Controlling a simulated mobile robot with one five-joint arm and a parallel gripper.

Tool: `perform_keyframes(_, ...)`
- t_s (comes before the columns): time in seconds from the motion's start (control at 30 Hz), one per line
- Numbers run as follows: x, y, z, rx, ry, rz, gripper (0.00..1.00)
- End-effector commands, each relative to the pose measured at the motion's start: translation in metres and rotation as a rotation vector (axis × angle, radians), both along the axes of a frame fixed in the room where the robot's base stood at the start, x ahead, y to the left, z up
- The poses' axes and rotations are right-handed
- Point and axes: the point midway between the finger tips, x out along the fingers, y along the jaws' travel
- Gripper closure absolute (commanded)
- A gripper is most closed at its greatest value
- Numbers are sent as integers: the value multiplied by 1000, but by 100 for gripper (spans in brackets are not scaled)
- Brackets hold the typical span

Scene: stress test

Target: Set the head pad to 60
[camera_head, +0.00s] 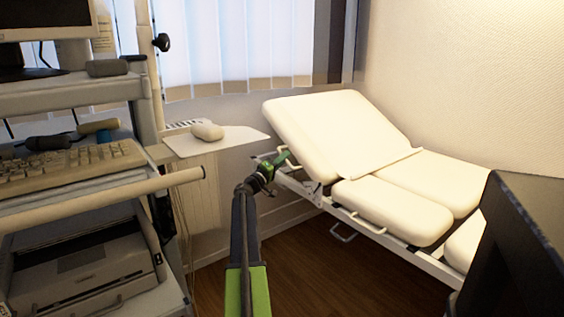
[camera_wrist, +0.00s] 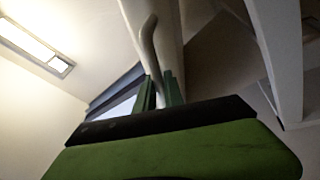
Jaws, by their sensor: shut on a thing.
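The cream head pad (camera_head: 330,132) of the couch is tilted up at its far left end, sloping down to the flat seat pads (camera_head: 395,205). My gripper (camera_head: 284,158) is at the left side edge of the raised head pad. In the wrist view, the green fingers of my gripper (camera_wrist: 160,90) are shut on a pale curved handle (camera_wrist: 149,45) beside the pad. The pad's exact angle cannot be read, and no scale shows. In the head view my gripper hides most of the handle.
A trolley with a keyboard (camera_head: 75,165) and printer (camera_head: 85,270) stands at the left. A small shelf (camera_head: 235,140) bearing a pale rounded object (camera_head: 207,131) is left of the head pad. A dark screen (camera_head: 520,250) fills the lower right. Bare wooden floor (camera_head: 310,270) lies before the couch.

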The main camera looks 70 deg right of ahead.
Motion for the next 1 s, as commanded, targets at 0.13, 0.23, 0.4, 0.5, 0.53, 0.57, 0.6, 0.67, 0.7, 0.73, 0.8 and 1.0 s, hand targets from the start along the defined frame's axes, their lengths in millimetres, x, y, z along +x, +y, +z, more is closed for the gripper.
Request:
perform_keyframes(0.13, -7, 2, 31, -66, -96, 1, 100)
perform_keyframes(0.23, -13, 6, 45, -111, -166, 1, 100)
perform_keyframes(0.4, -24, 14, 65, -179, -273, 2, 100)
perform_keyframes(0.5, -31, 18, 74, -215, -326, 0, 100)
perform_keyframes(0.53, -33, 19, 76, -223, -341, 0, 100)
perform_keyframes(0.57, -34, 20, 78, -232, -354, 1, 100)
perform_keyframes(0.6, -37, 22, 81, -243, -371, 1, 100)
perform_keyframes(0.67, -40, 24, 84, -257, -392, -1, 100)
perform_keyframes(0.7, -41, 25, 85, -265, -406, -1, 100)
perform_keyframes(0.73, -43, 25, 86, -270, -412, 0, 100)
perform_keyframes(0.8, -45, 27, 88, -280, -430, 0, 100)
perform_keyframes(1.0, -48, 29, 90, -293, -453, -2, 100)
